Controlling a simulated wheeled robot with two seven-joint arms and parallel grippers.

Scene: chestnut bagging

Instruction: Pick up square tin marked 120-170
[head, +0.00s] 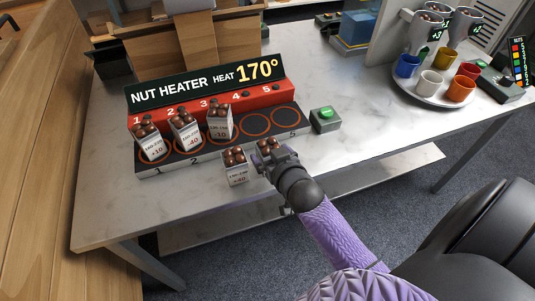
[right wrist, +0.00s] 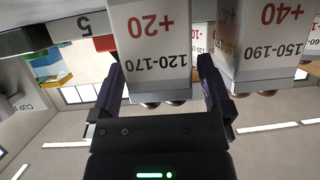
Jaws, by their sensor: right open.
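The square tin marked 120-170 and +20 (right wrist: 156,40) is white with brown chestnuts on top. It appears upside down in the right wrist view, between the two fingers of my right gripper (right wrist: 160,68). The fingers are open, one on each side of the tin; contact cannot be told. In the head view my right gripper (head: 277,157) is at the counter's front edge and hides most of this tin, leaving its chestnuts (head: 266,145) showing. My left gripper is not in view.
Three tins stand on the nut heater (head: 172,161), which reads 170°. A green button (head: 325,115) and a tray of cups (head: 432,96) are rightward.

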